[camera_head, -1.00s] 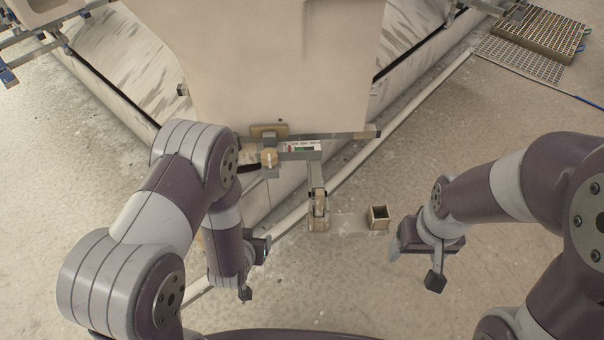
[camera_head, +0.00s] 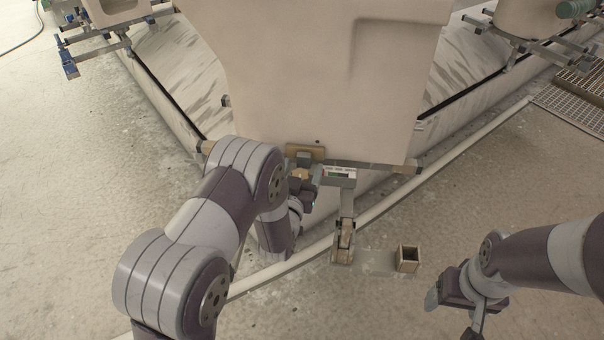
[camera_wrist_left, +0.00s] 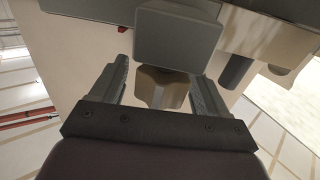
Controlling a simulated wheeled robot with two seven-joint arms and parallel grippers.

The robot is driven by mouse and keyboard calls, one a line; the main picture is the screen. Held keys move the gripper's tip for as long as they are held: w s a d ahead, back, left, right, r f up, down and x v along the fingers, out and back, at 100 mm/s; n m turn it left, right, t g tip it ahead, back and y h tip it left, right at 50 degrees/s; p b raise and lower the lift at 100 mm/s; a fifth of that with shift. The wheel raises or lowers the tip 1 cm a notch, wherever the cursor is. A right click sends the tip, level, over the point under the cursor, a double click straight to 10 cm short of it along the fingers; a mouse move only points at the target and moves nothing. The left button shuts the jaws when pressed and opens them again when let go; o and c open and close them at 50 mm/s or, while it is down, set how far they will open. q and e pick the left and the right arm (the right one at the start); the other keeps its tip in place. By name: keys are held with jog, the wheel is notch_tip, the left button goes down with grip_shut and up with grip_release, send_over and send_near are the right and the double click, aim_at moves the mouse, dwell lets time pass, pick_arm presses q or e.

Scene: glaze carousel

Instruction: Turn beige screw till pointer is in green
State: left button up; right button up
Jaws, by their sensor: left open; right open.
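The beige screw (camera_head: 299,173) is at the front of the big beige body, mostly hidden behind my left gripper (camera_head: 306,186) in the head view. In the left wrist view the screw (camera_wrist_left: 160,88) is between the two open fingers of my left gripper (camera_wrist_left: 161,76), with a gap visible on each side. The gauge (camera_head: 341,173) with a green band is just right of the screw; its left end is covered by my gripper. I cannot make out the pointer. My right gripper (camera_head: 456,312) is open and empty above the floor at lower right.
A beige bracket (camera_head: 343,243) and a small open square box (camera_head: 407,259) stand below the gauge. A pale pipe (camera_head: 455,148) runs diagonally along the floor. A metal grating (camera_head: 570,105) is at far right. The floor between my arms is mostly clear.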

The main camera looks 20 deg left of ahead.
pick_arm(q)
jog(key=shift+w, duration=0.2)
jog(key=c, duration=1)
jog(key=shift+o, duration=0.2)
jog(key=shift+m+h, duration=0.3)
jog(key=shift+h, duration=0.2)
jog(key=m+h, duration=0.1)
jog(key=h, duration=0.1)
jog(key=m+g+h, duration=0.1)
jog(key=m+h, duration=0.1)
jog(key=h, duration=0.1)
jog(key=shift+d+m+h+p, duration=0.15)
jog(key=shift+m+h+p, duration=0.15)
jog(key=shift+s+d+m+g+h, duration=0.2)
jog(key=shift+m+g+h, duration=0.8)
jog(key=shift+h, duration=0.45)
jog(key=shift+s+d+m+g+h, duration=0.15)
jog(key=shift+m+g+h, duration=0.65)
jog(key=shift+m+h, duration=0.55)
jog(key=shift+w+h, duration=0.1)
jog(key=shift+h, duration=0.3)
jog(key=o, duration=1)
jog(key=shift+c, duration=0.2)
